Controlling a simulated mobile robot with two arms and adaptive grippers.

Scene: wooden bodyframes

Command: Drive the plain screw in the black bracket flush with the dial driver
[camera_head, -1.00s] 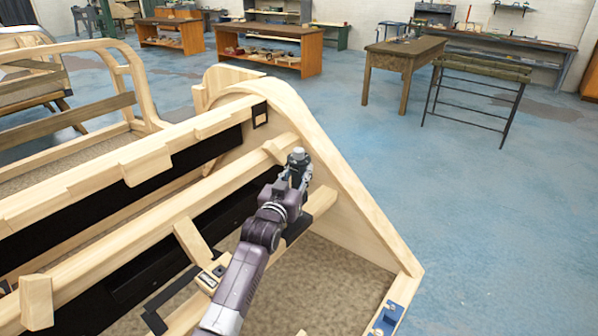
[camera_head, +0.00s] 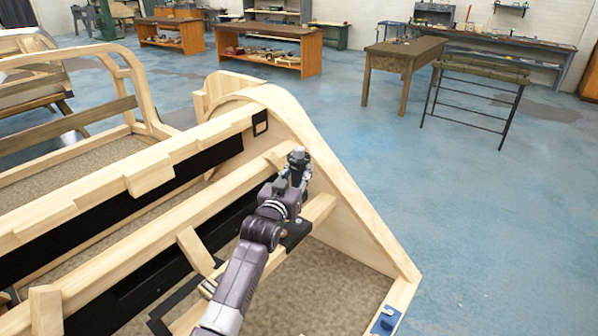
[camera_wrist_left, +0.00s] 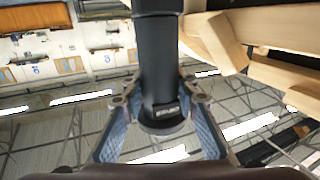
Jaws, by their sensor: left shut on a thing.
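My left gripper (camera_head: 297,172) is above the right part of the wooden bodyframe (camera_head: 335,185). It is shut on a black cylindrical tool, the dial driver (camera_head: 298,155), whose top stands above the fingers. In the left wrist view the blue-padded fingers (camera_wrist_left: 160,125) sit on both sides of the thick black driver body (camera_wrist_left: 160,60). A black bracket (camera_head: 297,233) lies on a wooden rail just below the gripper, partly hidden by my arm. I cannot make out the plain screw or whether the driver's tip touches anything. My right gripper is not in view.
A blue bracket (camera_head: 386,321) sits on the frame's near right corner. Another flat black piece (camera_head: 172,308) lies at the lower left, and a black square plate (camera_head: 260,123) is on the far panel. Open blue floor (camera_head: 490,230) lies to the right; workbenches stand behind.

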